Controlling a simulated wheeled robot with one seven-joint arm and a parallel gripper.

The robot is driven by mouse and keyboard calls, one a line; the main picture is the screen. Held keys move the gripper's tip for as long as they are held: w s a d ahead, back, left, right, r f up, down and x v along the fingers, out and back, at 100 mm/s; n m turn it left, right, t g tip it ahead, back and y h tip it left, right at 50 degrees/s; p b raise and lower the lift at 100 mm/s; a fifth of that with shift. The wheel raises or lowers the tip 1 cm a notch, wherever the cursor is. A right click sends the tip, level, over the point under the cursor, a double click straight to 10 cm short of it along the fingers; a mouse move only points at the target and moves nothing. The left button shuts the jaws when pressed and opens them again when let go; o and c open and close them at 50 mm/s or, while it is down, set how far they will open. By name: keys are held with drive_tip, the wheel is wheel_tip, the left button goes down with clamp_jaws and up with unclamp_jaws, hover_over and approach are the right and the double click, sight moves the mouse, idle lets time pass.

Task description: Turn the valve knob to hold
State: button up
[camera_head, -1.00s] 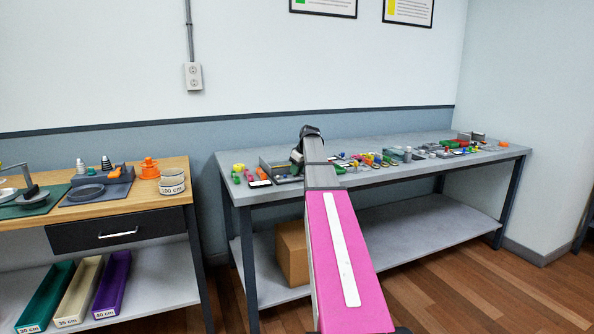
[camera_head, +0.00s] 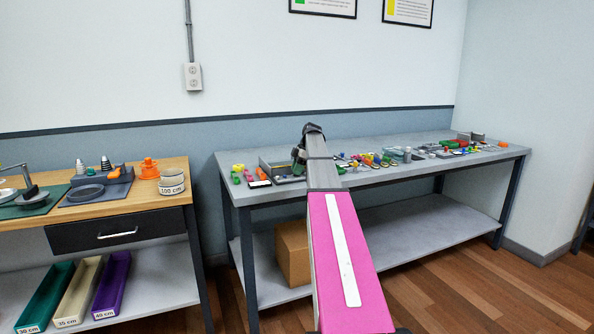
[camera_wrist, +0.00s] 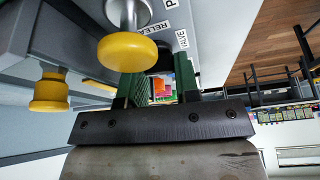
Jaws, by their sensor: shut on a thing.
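In the wrist view, the green fingers of my gripper (camera_wrist: 158,75) reach to a grey panel (camera_wrist: 205,18) beside a label reading VALVE. They are shut on what appears to be the valve knob, which is mostly hidden between the fingertips. Part of a RELEASE label shows next to it. A yellow round knob (camera_wrist: 127,53) on a metal stem stands close by the left finger. In the head view, my gripper (camera_head: 299,158) is small and dark over the grey bench's left part, and the knob cannot be made out there.
A second yellow knob (camera_wrist: 48,92) sits at the left of the wrist view. The grey bench (camera_head: 400,180) carries several small coloured items along its top. A cardboard box (camera_head: 292,252) is on its lower shelf. A wooden bench (camera_head: 120,207) stands at left.

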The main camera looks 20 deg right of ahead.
drive_tip(key=shift+n+g, duration=0.3)
drive_tip(key=shift+n, duration=0.6)
drive_tip(key=o, duration=0.6)
drive_tip(key=shift+o, duration=0.2)
drive_tip(key=v, duration=1)
drive_tip(key=shift+w+d+r, duration=0.15)
drive_tip(key=shift+r, duration=0.25)
